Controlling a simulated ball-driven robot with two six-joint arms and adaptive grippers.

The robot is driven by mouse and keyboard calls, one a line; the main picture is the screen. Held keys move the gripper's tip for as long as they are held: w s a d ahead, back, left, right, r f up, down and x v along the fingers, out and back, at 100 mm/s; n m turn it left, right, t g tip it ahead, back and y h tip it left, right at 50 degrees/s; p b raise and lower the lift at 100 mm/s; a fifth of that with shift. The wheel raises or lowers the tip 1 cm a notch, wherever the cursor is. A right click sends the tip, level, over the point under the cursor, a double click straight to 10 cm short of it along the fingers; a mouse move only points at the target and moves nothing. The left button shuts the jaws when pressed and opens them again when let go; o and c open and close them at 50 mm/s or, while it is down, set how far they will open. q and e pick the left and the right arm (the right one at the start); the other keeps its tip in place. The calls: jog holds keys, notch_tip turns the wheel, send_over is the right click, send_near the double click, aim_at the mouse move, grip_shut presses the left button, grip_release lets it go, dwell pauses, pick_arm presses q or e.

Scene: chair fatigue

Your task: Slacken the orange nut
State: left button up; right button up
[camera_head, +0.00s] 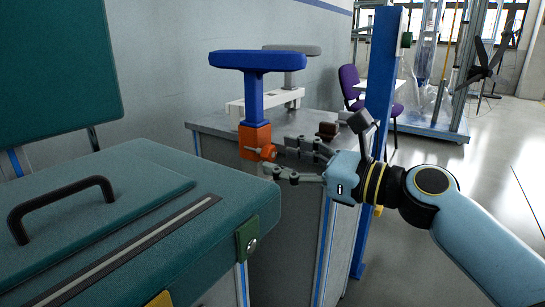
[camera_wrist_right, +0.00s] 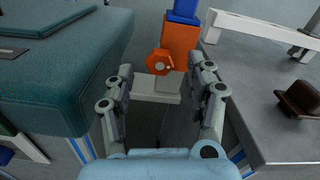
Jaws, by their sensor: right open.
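The orange nut (camera_head: 267,151) sits on the side of an orange block (camera_head: 254,138) below a blue T-shaped post (camera_head: 253,85) in the head view. In the right wrist view the nut (camera_wrist_right: 158,62) is a faceted orange knob in front of the block (camera_wrist_right: 181,38). My right gripper (camera_head: 281,160) points at the nut from the right. In the right wrist view its fingers (camera_wrist_right: 165,82) are spread, with the nut between and just beyond the tips. Nothing is gripped. My left gripper is not seen.
A teal padded case (camera_head: 130,215) with a black handle fills the left foreground. A grey metal table (camera_head: 215,122) stands behind, with a white bracket (camera_head: 236,108) and a dark brown block (camera_wrist_right: 301,98). A blue upright (camera_head: 381,75) stands behind my right wrist.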

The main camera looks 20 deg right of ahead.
aim_at(273, 155)
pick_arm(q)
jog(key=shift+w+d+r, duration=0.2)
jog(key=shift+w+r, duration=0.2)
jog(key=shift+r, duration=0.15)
pick_arm(e)
jog(key=shift+x, duration=1.55)
grip_shut()
